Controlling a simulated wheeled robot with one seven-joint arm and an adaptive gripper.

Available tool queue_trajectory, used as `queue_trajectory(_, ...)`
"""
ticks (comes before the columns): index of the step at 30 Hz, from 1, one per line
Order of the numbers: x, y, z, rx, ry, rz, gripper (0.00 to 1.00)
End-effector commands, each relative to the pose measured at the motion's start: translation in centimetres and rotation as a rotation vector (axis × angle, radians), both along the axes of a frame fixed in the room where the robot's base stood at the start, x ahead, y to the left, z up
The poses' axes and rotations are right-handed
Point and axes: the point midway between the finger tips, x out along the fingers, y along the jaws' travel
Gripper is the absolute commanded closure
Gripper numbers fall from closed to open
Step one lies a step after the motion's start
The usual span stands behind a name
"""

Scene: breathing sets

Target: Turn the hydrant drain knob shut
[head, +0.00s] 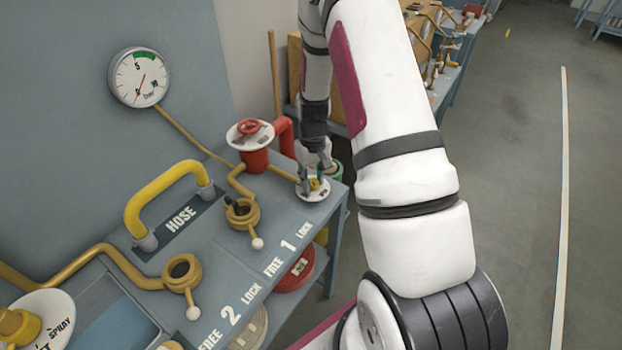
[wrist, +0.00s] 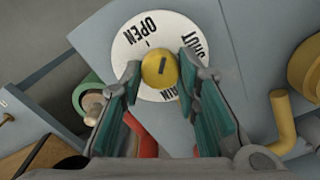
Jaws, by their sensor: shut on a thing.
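A lower word ends in "AIN", the rest hidden by a finger. The knob's mark points roughly up in the wrist view, between OPEN and SHUT. My gripper (wrist: 162,66) has a finger on each side of the knob and is shut on it. In the head view my gripper (head: 317,174) is over the plate (head: 312,196) at the bench's right corner.
A red valve with a red handwheel (head: 250,127) stands close behind and left. A yellow collar with a lever (head: 242,213) is left, near a yellow HOSE handle (head: 165,188). A gauge (head: 138,77) hangs on the wall. Open floor (head: 520,200) lies right.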

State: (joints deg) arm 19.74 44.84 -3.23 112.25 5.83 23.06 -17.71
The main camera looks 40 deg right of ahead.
Motion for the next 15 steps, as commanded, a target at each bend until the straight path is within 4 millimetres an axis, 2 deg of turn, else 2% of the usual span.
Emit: queue_trajectory(15, 0.05, -0.10, -0.07, 0.000, 0.000, -0.486, 0.99)
